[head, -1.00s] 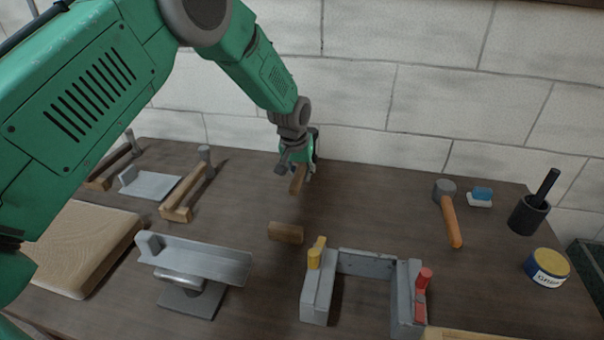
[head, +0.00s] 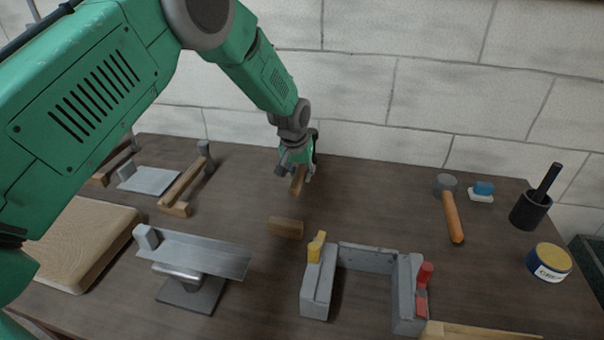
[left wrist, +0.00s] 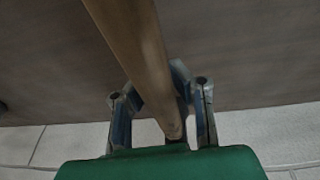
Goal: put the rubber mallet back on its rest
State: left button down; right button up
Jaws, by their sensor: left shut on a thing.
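A mallet with a grey head (head: 446,183) and an orange handle (head: 453,218) lies on the bench at the right; it appears to be the rubber mallet. No gripper touches it. My left gripper (head: 299,175) is near the back middle of the bench, well left of the mallet. It is shut on a wooden bar (head: 298,184), which also shows between the fingers in the left wrist view (left wrist: 141,55). The bar's far end is cut off in that view. I cannot tell which thing is the mallet's rest. My right gripper is out of view.
A wooden block (head: 285,227) lies in front of the gripper. Nearby are a grey U-shaped frame (head: 365,258) with yellow and red clamps, and a metal plate stand (head: 195,255). A tin (head: 549,263) and a black cup (head: 530,212) stand right. A wall closes the back.

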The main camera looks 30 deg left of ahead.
pick_arm(q)
jog(key=shift+f, duration=0.35)
jog(key=c, duration=1.4)
grip_release()
jog(key=v, duration=1.2)
jog(key=shift+f, duration=0.15)
